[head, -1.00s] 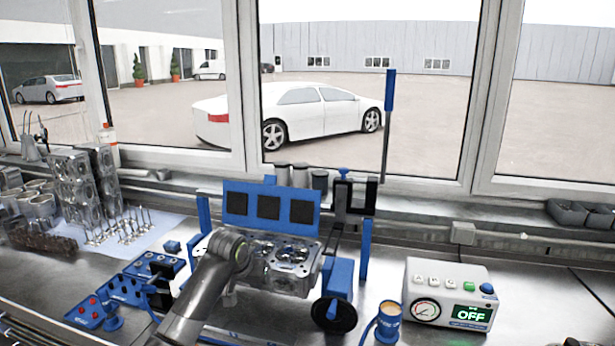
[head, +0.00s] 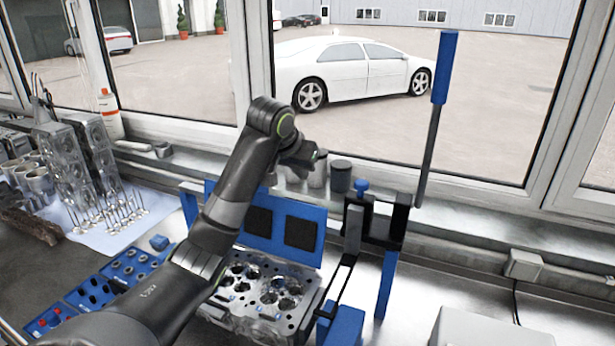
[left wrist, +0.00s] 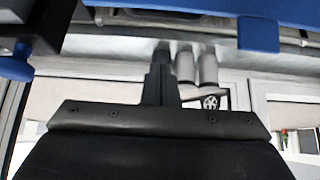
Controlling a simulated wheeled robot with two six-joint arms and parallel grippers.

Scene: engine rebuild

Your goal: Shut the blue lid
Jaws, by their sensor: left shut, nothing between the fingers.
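The blue lid (head: 280,228) is a panel with black square pads. It stands upright, open, behind the metal cylinder head (head: 262,305), and my left arm hides part of it. My left gripper (head: 312,160) is shut and empty, above and behind the lid, near the window sill. In the left wrist view its closed fingers (left wrist: 163,75) point toward the grey cylinders. A blue edge at the top right there looks like the lid (left wrist: 230,12). The gripper appears apart from the lid. My right gripper is not in view.
A tall lever with a blue handle (head: 445,70) and a black bracket (head: 375,225) stand right of the lid. Grey cylinders (head: 341,176) stand on the sill behind. Blue trays (head: 130,268) and valves on a cloth (head: 155,222) lie left. A white box (head: 480,328) is lower right.

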